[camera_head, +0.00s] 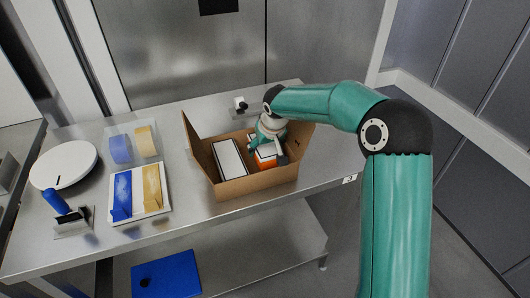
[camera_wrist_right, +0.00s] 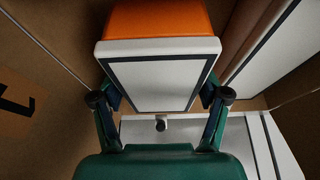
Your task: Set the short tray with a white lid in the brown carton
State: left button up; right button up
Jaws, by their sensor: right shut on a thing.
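The brown carton (camera_head: 258,187) stands open on the steel table, its flaps spread. My right gripper (camera_head: 267,148) reaches down into it from above. In the right wrist view, the gripper (camera_wrist_right: 160,97) has one finger on each side of a short tray with a white lid (camera_wrist_right: 155,75) and an orange body, shut on it. The tray's orange part also shows in the head view (camera_head: 266,162), inside the carton beside a longer white-lidded tray (camera_head: 230,159). Whether it touches the carton's floor is hidden. My left gripper is not in view.
Left of the carton are a white board (camera_head: 139,217) with blue and yellow packs, a clear container (camera_head: 131,131), a round white scale-like disc (camera_head: 63,165) and a blue-handled tool (camera_head: 56,203). A small device (camera_head: 240,104) stands behind the carton. The table's right end is clear.

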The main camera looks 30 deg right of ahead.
jog(key=shift+f, duration=1.05)
jog(key=shift+f, duration=0.15)
jog(key=o, duration=1)
jog(key=v, duration=1.2)
jog(key=shift+s+b, duration=0.1)
jog(key=shift+b, duration=0.25)
jog(key=shift+a, duration=0.1)
